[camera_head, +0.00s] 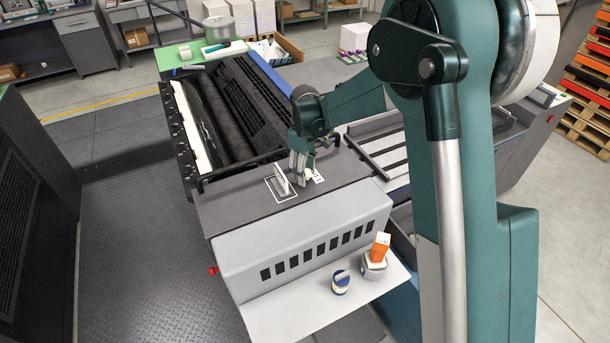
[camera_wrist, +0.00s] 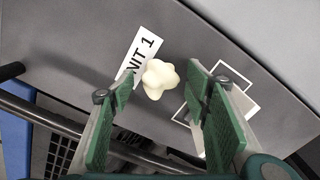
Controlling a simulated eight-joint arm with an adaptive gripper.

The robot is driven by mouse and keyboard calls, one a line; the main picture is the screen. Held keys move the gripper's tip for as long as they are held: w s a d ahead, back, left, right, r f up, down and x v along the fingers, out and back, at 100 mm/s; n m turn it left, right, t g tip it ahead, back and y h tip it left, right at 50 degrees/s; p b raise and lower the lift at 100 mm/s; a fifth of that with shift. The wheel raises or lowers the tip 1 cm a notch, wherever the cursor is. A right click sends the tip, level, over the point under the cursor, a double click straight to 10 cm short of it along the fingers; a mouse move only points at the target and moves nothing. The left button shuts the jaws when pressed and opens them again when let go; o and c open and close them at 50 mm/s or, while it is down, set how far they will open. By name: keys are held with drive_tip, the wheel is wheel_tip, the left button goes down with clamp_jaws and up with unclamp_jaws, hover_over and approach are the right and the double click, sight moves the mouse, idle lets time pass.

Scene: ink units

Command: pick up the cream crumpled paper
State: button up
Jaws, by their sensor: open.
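The cream crumpled paper (camera_wrist: 160,79) lies on the dark grey top of the printing unit, against the edge of a white label reading "NIT 1" (camera_wrist: 141,55). In the head view the paper (camera_head: 308,174) shows as a small pale lump beside my gripper's fingers. My gripper (camera_head: 299,170) points down over the unit top. In the wrist view its green-padded fingers (camera_wrist: 162,84) are apart, with the paper between and a little beyond their tips. Nothing is held. The height of the fingertips above the surface is hard to tell.
A thin pale upright piece (camera_head: 283,179) stands in a white outlined rectangle left of my gripper. The open roller section (camera_head: 225,105) lies behind. A front shelf (camera_head: 290,318) carries a blue-and-white container (camera_head: 341,282) and a grey tub (camera_head: 373,268) with an orange carton (camera_head: 380,245).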

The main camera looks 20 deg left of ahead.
drive_tip(key=c, duration=0.7)
drive_tip(key=shift+r+b, duration=0.3)
drive_tip(key=shift+r, duration=4.75)
